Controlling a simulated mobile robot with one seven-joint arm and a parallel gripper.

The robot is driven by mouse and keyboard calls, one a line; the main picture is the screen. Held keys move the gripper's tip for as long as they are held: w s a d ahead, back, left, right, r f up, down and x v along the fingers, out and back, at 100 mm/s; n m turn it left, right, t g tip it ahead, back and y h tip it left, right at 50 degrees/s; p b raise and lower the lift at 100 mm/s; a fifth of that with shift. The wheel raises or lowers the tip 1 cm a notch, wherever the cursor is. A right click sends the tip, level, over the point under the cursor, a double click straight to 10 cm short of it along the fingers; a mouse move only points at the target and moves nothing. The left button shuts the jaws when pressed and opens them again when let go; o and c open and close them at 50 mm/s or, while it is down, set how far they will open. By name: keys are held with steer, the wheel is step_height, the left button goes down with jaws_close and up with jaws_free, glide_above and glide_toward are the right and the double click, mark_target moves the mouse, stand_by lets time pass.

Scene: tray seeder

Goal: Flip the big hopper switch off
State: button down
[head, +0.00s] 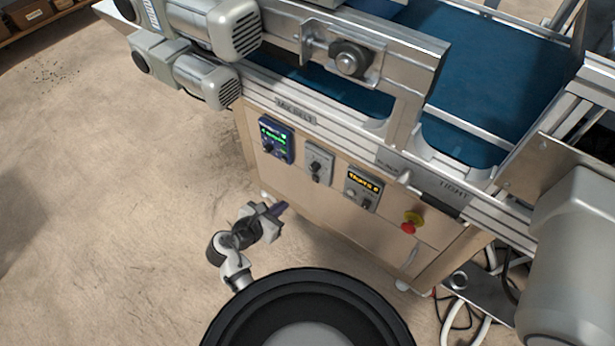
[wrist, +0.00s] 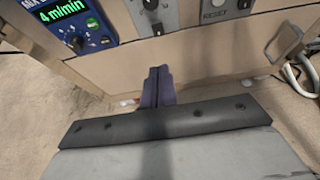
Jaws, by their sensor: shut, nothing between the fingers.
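A grey switch plate (head: 319,165) with a dark knob or toggle is on the wooden front panel, between the blue display box and the counter box. No hopper label is readable, so I cannot tell whether this is the big hopper switch, nor its position. In the wrist view the lower part of the plate (wrist: 153,14) shows at the top edge, cut off. My gripper (head: 282,208) is shut and empty, in front of and below the plate, apart from it. Its dark fingers (wrist: 157,78) point toward the panel in the wrist view.
A blue speed box (head: 276,140) is left of the plate; a counter box (head: 363,189) with RESET lettering is right of it. Farther right is a red emergency button (head: 408,227) on yellow. Motors (head: 210,80) overhang at upper left. Cables lie at lower right; left floor is clear.

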stand_by(0.3)
glide_toward(314, 178)
step_height(314, 178, down, 3)
steer(key=w+d, duration=0.1)
steer(key=w, duration=0.1)
steer(key=shift+w+d, duration=0.85)
steer(key=shift+w, duration=0.05)
steer(key=shift+w+d, duration=0.3)
steer(key=shift+w, duration=0.15)
steer(key=shift+r, duration=0.1)
steer(key=shift+w+d+r+p, duration=0.2)
steer(key=shift+r+p, duration=0.2)
steer(key=shift+p, duration=0.75)
steer(key=shift+a+f+b, duration=0.1)
steer(key=shift+f+b, duration=0.3)
steer(key=shift+r, duration=0.1)
steer(key=shift+r+p, duration=0.75)
steer(key=shift+p, duration=0.35)
